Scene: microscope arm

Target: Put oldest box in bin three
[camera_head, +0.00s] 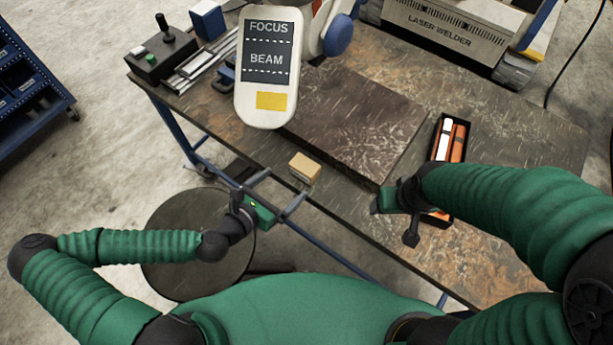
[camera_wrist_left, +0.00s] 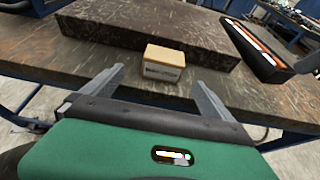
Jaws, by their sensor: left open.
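A small tan cardboard box (camera_head: 304,168) lies on the table near its front edge, left of centre in the head view. In the left wrist view the box (camera_wrist_left: 163,63) shows a white label on its near side; the print is too small to read. My left gripper (camera_head: 276,192) is open and empty, just short of the table edge, its two fingers pointing toward the box without touching it. My right gripper (camera_head: 398,211) is over the table's front part at the right; its fingers are partly hidden and I cannot tell their opening. No numbered bin is readable.
A raised dark plate (camera_head: 358,125) lies behind the box. A black tray (camera_head: 455,140) with orange and white items stands right. A white FOCUS/BEAM panel (camera_head: 268,68) hangs above the table. A laser welder (camera_head: 450,35) stands at the back. Blue bin shelving (camera_head: 25,85) stands far left.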

